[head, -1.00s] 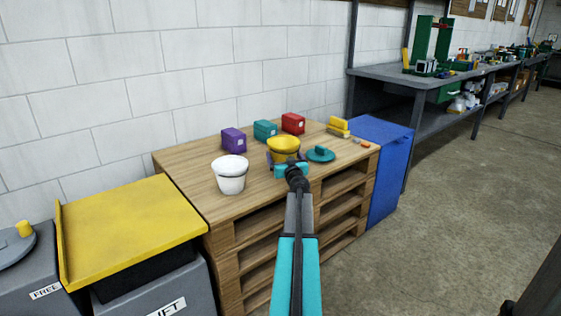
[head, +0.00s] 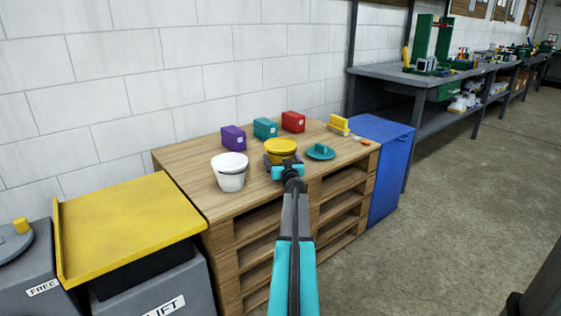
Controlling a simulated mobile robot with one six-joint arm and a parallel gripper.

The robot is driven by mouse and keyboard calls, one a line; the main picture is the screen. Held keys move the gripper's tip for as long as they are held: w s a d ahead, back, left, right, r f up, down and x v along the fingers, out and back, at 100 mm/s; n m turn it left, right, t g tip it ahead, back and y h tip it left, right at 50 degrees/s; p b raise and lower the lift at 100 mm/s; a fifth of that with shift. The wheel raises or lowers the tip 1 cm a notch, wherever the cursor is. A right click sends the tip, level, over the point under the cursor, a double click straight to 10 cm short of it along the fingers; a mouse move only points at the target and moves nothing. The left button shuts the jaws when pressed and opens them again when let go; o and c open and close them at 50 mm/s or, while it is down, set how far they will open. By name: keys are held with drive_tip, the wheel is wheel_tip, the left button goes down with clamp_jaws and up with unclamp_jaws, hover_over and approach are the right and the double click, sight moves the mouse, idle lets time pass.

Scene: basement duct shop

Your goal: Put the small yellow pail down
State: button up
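The small yellow pail (head: 281,147) is upright over the pallet-stack table (head: 189,159), near its middle. My gripper (head: 282,159) is around the pail's body from the front, with a dark finger on each side, and looks shut on it. My gripper hides the pail's lower part, so I cannot tell whether its base touches the wood. A white pail (head: 230,178) stands to the left, apart from the yellow one. A teal lid-like disc with a knob (head: 320,152) lies close to the right.
Purple (head: 234,138), teal (head: 265,128) and red (head: 293,122) boxes stand behind along the wall side. Yellow blocks (head: 339,124) lie at the back right. Bare wood shows in front of the purple box.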

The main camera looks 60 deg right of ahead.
drive_tip(key=shift+f+b, duration=0.25)
drive_tip(key=shift+b, duration=0.2)
idle(0.3)
drive_tip(key=o, duration=0.9)
drive_tip(key=shift+r+p, duration=0.2)
drive_tip(key=shift+p, duration=0.9)
drive_tip(key=v, duration=0.3)
drive_tip(key=b+v, duration=0.1)
drive_tip(key=v, duration=0.1)
drive_tip(key=shift+s+a+f, duration=0.2)
drive_tip(key=shift+s+f, duration=0.1)
drive_tip(key=shift+s, duration=0.05)
drive_tip(key=shift+b+v, duration=0.35)
drive_tip(key=shift+v, duration=3.7)
drive_tip(key=shift+d+r, duration=0.1)
